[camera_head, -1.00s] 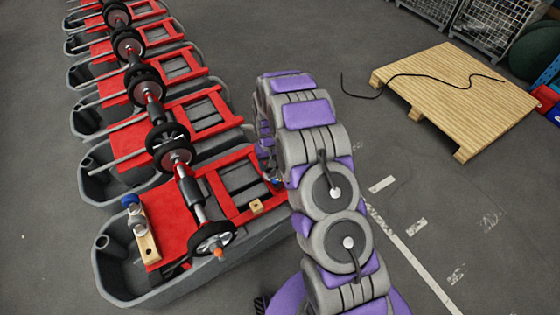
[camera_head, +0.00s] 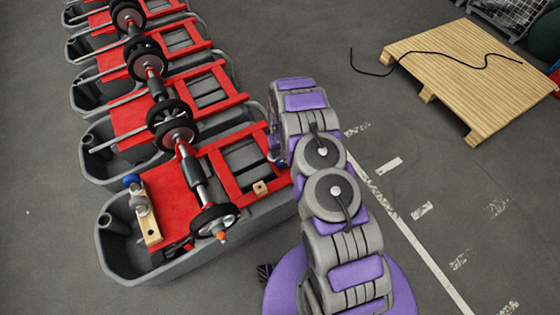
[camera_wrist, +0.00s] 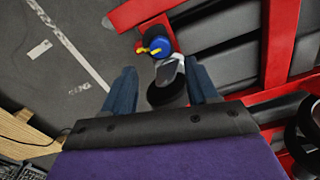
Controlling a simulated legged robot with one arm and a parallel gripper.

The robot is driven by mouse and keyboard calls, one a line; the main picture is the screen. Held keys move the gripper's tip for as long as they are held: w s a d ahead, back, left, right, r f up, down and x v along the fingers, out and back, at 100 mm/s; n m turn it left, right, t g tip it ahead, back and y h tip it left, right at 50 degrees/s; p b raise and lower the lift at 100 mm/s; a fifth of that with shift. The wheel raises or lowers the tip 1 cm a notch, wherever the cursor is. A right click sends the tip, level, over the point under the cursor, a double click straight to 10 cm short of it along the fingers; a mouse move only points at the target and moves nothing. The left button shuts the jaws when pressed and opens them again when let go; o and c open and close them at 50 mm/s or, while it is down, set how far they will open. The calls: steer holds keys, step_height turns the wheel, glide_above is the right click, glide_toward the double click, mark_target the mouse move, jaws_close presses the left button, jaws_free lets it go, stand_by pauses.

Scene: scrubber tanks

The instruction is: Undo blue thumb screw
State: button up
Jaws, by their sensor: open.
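In the wrist view, a blue round knob (camera_wrist: 156,43) with yellow and red parts sits at the edge of a red frame (camera_wrist: 150,12). My gripper (camera_wrist: 161,67) is open, its two blue-grey fingers pointing towards the knob, which lies just beyond the fingertips. A grey flat piece and a dark cylinder (camera_wrist: 168,92) show between the fingers; I cannot tell whether they touch. In the head view, a small blue part (camera_head: 281,164) shows at the right side of the nearest tank (camera_head: 125,262), beside my arm. Another blue knob (camera_head: 132,180) stands at that tank's left. My gripper is hidden behind my arm there.
Several grey tanks with red frames and black wheels run back in a row. A wooden pallet (camera_head: 470,75) with a black cable lies at the right.

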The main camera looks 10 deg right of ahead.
mark_target(281, 161)
step_height(281, 161, down, 6)
steer(key=shift+d+r+b, duration=0.1)
steer(key=shift+r+b, duration=0.05)
steer(key=shift+b, duration=0.4)
steer(key=shift+a+f, duration=0.3)
steer(key=shift+f, duration=0.3)
steer(key=shift+d, duration=0.25)
steer(key=shift+c, duration=0.8)
steer(key=c, duration=0.9)
